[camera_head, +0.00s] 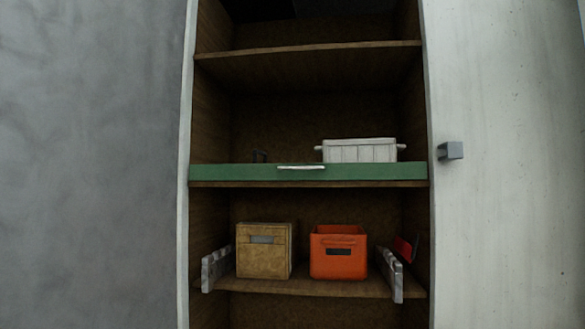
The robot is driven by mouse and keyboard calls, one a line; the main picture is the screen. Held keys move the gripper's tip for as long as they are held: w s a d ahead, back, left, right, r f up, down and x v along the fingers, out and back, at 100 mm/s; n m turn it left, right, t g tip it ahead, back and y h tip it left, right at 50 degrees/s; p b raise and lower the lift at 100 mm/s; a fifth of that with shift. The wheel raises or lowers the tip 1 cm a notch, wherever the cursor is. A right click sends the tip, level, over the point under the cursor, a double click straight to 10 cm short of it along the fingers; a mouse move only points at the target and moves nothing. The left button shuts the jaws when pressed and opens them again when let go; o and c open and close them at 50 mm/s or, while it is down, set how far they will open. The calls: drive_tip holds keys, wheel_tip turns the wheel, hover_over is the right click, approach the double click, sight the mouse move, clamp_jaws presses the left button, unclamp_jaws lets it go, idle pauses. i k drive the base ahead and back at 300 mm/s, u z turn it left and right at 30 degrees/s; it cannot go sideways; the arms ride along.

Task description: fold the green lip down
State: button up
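The green lip (380,172) is a long strip along the front edge of the middle shelf. It stands upright and spans the whole width of the cabinet opening. A pale handle (301,167) sits at its middle, near the top edge. The lip hides the lower part of what stands behind it. My gripper is not in view.
The shelf below holds a tan box (264,250), an orange crate (338,262) and grey side pieces (391,272). A white door (510,230) with a grey knob (450,151) is at right.

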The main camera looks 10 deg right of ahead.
sight(396, 171)
drive_tip(key=i, duration=0.95)
drive_tip(key=u, duration=0.05)
